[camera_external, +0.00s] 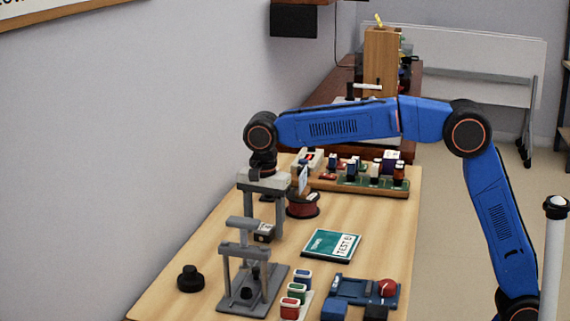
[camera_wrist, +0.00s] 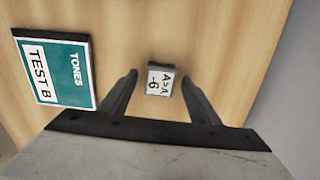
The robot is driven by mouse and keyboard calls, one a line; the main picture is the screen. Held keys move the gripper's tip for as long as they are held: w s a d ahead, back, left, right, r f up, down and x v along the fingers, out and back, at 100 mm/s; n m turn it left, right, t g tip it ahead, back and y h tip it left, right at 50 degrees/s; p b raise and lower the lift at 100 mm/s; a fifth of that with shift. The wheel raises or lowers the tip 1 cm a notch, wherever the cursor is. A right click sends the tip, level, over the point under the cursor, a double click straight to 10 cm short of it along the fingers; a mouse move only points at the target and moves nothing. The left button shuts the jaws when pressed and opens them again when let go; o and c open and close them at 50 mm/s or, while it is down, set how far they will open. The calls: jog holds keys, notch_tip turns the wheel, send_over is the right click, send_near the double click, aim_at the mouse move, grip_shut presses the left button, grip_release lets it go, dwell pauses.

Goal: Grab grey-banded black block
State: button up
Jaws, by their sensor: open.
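A small black block with a grey band and a white label (camera_wrist: 160,80) lies on the wooden table; the label reads roughly "A>A -6". It also shows in the external view (camera_external: 264,232), low under my gripper and partly beside a grey finger. My gripper (camera_wrist: 159,77) is open and points down at the table. In the wrist view the block sits between the two fingertips, with a gap on each side. My gripper in the external view (camera_external: 262,218) has one finger partly hidden by a grey stand. I cannot tell the exact height of the fingertips.
A grey press-like stand (camera_external: 262,295) is close in front of my gripper. A dark red spool (camera_external: 303,205) stands behind. A black knob (camera_external: 190,279) is at the left. Small colored blocks (camera_external: 293,300) stand in front.

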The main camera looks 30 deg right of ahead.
jog(key=shift+c, duration=0.7)
jog(key=c, duration=1)
